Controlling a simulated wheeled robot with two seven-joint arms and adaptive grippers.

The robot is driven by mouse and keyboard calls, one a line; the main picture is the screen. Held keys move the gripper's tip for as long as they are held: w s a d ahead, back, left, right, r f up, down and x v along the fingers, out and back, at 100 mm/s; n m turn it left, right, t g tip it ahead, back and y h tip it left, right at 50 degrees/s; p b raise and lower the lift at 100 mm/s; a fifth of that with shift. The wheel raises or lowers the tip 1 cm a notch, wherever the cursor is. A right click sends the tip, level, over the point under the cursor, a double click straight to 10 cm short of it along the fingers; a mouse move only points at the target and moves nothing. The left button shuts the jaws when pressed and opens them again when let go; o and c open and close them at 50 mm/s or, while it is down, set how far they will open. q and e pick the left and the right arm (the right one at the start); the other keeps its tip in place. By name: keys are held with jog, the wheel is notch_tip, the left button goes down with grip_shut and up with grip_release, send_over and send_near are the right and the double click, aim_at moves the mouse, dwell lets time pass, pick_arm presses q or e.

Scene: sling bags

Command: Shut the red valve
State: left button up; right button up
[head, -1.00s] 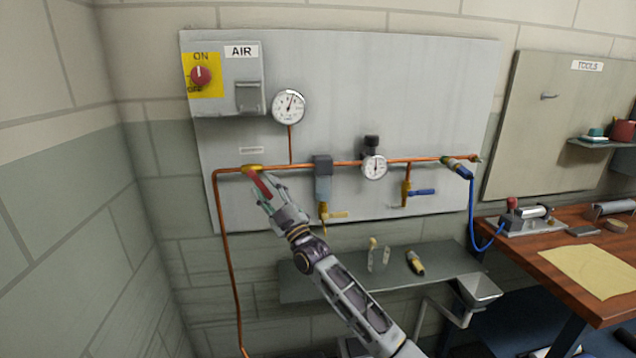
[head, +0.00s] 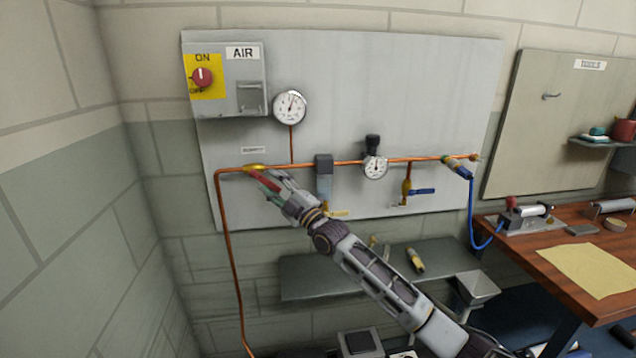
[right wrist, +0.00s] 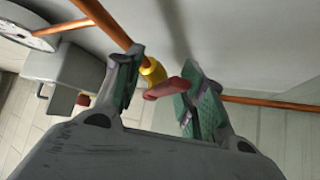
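The red valve has a red lever (head: 264,181) on a brass body (head: 254,167) in the copper pipe at the left of the board. The lever slants down and to the right from the pipe. My right gripper (head: 272,187) is at the lever. In the right wrist view, the red lever (right wrist: 168,88) reaches from the yellow-brass body (right wrist: 153,71) into the gap between the spread fingers of my right gripper (right wrist: 160,95). Its end is close to the right-hand finger; I cannot tell whether they touch. My left gripper is not in view.
The copper pipe (head: 220,230) runs down at the left. A filter (head: 324,172), a regulator gauge (head: 376,167) and a blue-handled valve (head: 422,191) sit to the right. A grey shelf (head: 310,278) is below, and a wooden bench (head: 530,255) stands at the right.

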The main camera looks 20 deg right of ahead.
jog(key=shift+s+d+r+n+g+p, duration=0.1)
jog(key=shift+d+r+n+g+p, duration=0.1)
jog(key=shift+r+n+g+p, duration=0.45)
jog(key=shift+s+d+r+n+g+p, duration=0.15)
jog(key=shift+r+n+g+p, duration=0.25)
jog(key=shift+n+p, duration=0.45)
jog(key=shift+w+d+r+n+g+p, duration=0.1)
jog(key=shift+r+n+g+p, duration=0.5)
jog(key=shift+p, duration=0.9)
jog(key=shift+d+r+n+g+p, duration=0.1)
jog(key=shift+r+n+g+p, duration=0.2)
jog(key=shift+n+g+p, duration=0.8)
jog(key=shift+s+d+f+m+t, duration=0.15)
jog(key=shift+s+m+t, duration=0.15)
jog(key=shift+t, duration=0.15)
jog(key=b+v, duration=0.2)
jog(key=v, duration=1.1)
jog(key=shift+r, duration=0.2)
jog(key=shift+s, duration=0.15)
